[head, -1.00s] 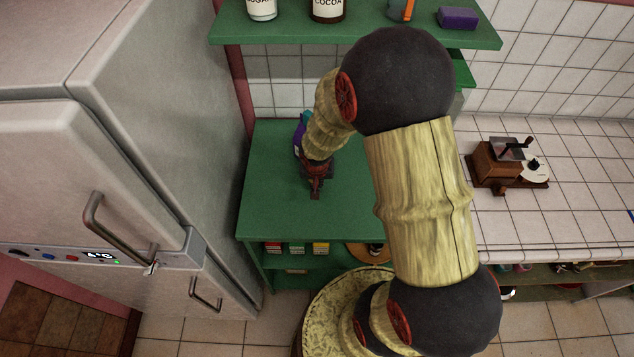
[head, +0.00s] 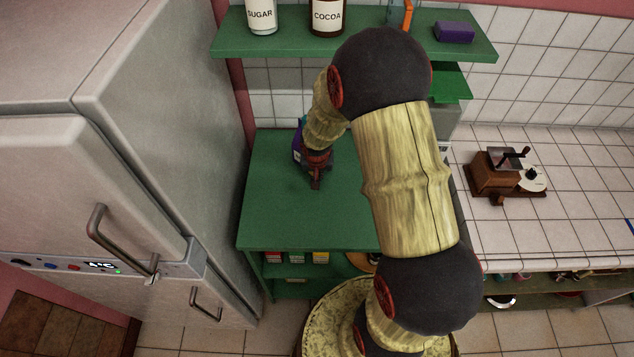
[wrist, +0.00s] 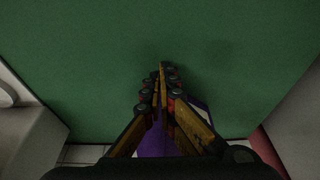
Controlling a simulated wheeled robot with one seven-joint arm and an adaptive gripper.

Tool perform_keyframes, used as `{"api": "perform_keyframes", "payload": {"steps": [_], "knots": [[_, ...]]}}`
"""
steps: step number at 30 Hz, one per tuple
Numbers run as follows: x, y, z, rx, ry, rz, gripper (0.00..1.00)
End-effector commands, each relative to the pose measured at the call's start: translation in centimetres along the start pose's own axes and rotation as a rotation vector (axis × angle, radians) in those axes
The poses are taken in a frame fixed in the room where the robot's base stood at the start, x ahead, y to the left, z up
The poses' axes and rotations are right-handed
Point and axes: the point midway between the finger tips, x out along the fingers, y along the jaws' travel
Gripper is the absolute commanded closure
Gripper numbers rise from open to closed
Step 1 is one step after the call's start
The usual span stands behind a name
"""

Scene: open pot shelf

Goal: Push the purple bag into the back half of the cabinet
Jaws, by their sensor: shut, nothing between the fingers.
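The purple bag (head: 298,141) stands on the green shelf top (head: 285,220), towards its back left, mostly hidden behind my wrist. In the wrist view its purple side (wrist: 152,143) shows below and between my fingers, with a pale part at the right. My gripper (head: 316,183) points down at the shelf top, just on the front side of the bag. Its fingers are shut and empty; they also show in the wrist view (wrist: 162,72). I cannot tell whether they touch the bag.
A green upper shelf (head: 350,47) holds a sugar jar (head: 261,16), a cocoa jar (head: 327,17) and a purple block (head: 454,32). The fridge (head: 170,110) stands close on the left. A coffee grinder (head: 497,172) sits on the tiled counter at right. The shelf top's front is clear.

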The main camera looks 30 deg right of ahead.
Motion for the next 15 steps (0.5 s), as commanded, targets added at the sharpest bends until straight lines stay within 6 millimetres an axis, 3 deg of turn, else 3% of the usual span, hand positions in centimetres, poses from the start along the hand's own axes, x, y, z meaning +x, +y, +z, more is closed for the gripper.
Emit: {"api": "perform_keyframes", "payload": {"steps": [15], "knots": [[3.6,0.0,-11.6,0.002,0.002,0.0,1.0]]}}
